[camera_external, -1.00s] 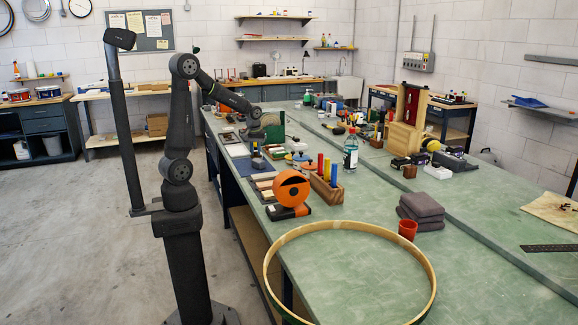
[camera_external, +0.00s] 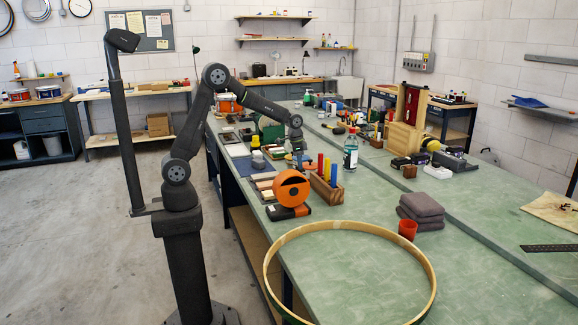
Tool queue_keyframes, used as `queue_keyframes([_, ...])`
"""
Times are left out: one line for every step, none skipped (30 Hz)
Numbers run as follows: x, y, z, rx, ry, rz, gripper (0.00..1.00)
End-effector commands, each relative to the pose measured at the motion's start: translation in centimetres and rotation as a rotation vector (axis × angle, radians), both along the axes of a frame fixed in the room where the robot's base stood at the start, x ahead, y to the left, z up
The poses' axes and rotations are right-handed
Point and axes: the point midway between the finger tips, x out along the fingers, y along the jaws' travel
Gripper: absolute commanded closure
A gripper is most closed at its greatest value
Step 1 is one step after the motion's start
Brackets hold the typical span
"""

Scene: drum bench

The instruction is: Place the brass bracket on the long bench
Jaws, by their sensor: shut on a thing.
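The long bench (camera_external: 372,192) has a green top and runs from the near right to the back of the room. I cannot pick out the brass bracket for certain anywhere in view. I cannot tell whether what I hold touches the bench.
An orange round device (camera_external: 291,188), a wooden block with coloured cylinders (camera_external: 329,193) and a clear bottle (camera_external: 351,155) stand near my gripper. Folded grey cloths (camera_external: 421,209), a red cup (camera_external: 408,229) and a large hoop (camera_external: 350,223) lie nearer. Bench between bottle and cloths is clear.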

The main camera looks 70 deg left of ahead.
Motion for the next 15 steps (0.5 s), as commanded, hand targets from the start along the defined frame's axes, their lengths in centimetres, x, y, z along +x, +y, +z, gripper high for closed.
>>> queue_keyframes([-0.1, 0.2, 0.1, 0.0, 0.0, 0.005, 1.0])
queue_keyframes([-0.2, 0.4, 0.1, 0.0, 0.0, 0.011, 1.0])
queue_keyframes([-0.5, 0.9, 0.3, 0.0, 0.0, 0.026, 1.0])
queue_keyframes([-0.8, 1.4, 0.4, 0.0, 0.0, 0.044, 1.0])
queue_keyframes([-1.3, 2.1, 0.5, 0.001, 0.0, 0.064, 1.0])
queue_keyframes([-2.0, 3.1, 0.8, 0.001, 0.0, 0.098, 1.0])
queue_keyframes([-2.7, 4.0, 1.0, 0.001, -0.001, 0.13, 1.0])
queue_keyframes([-3.4, 5.0, 1.2, 0.001, 0.0, 0.164, 1.0])
queue_keyframes([-4.6, 6.4, 1.5, 0.001, -0.002, 0.215, 1.0])
queue_keyframes([-5.5, 7.5, 1.7, 0.001, -0.002, 0.255, 1.0])
queue_keyframes([-6.5, 8.4, 1.8, 0.001, 0.0, 0.295, 1.0])
queue_keyframes([-7.8, 9.7, 2.1, 0.001, 0.0, 0.348, 1.0])
queue_keyframes([-8.8, 10.6, 2.2, 0.001, 0.0, 0.387, 1.0])
queue_keyframes([-9.8, 11.4, 2.3, 0.001, 0.001, 0.425, 1.0])
queue_keyframes([-11.0, 12.3, 2.5, 0.001, -0.001, 0.471, 1.0])
